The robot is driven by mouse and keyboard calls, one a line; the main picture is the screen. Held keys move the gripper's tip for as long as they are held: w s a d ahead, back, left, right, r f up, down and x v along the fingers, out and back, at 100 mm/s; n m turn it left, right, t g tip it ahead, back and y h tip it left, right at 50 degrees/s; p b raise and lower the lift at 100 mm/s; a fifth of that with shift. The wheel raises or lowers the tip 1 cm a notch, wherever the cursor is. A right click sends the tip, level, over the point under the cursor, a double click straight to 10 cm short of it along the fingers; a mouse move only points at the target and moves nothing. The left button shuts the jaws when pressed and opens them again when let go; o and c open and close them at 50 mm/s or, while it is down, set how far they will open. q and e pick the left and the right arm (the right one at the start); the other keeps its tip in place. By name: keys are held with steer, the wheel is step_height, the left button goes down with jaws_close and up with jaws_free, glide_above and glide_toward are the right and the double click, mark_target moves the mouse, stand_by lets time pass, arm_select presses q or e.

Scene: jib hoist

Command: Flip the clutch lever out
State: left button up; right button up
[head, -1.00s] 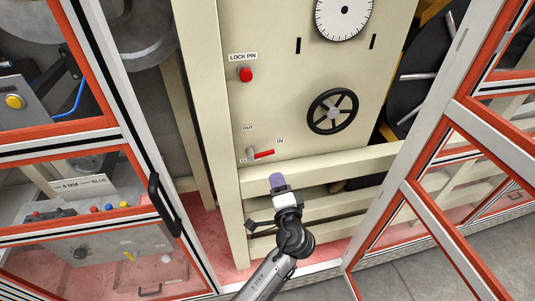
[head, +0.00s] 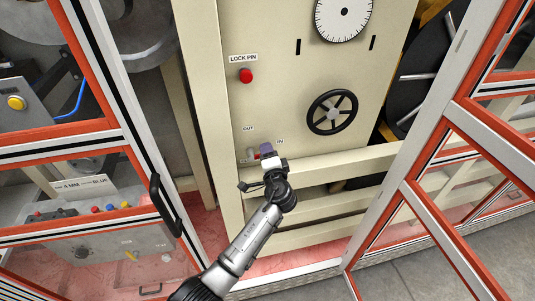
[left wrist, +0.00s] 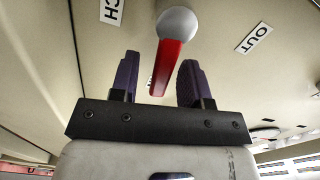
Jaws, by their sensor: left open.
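The clutch lever has a red handle (left wrist: 167,66) on a round grey hub (left wrist: 177,22) on the cream panel. In the head view the hub (head: 251,154) shows at the panel's lower left, and the handle is mostly hidden behind my left gripper (head: 267,149). The handle points towards the IN label (head: 280,142); the OUT label (head: 248,128) is above the hub. In the left wrist view my left gripper (left wrist: 158,80) is open, with the handle's end between its two purple fingers and a gap on each side. My right gripper is not in view.
A red lock pin knob (head: 246,75) and a black handwheel (head: 332,111) are on the same panel. A cream crossbar (head: 350,163) runs below the lever. Orange-framed doors stand at left and right, the left one with a black handle (head: 164,204).

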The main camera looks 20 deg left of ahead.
arm_select(q)
jaws_close()
stand_by(0.4)
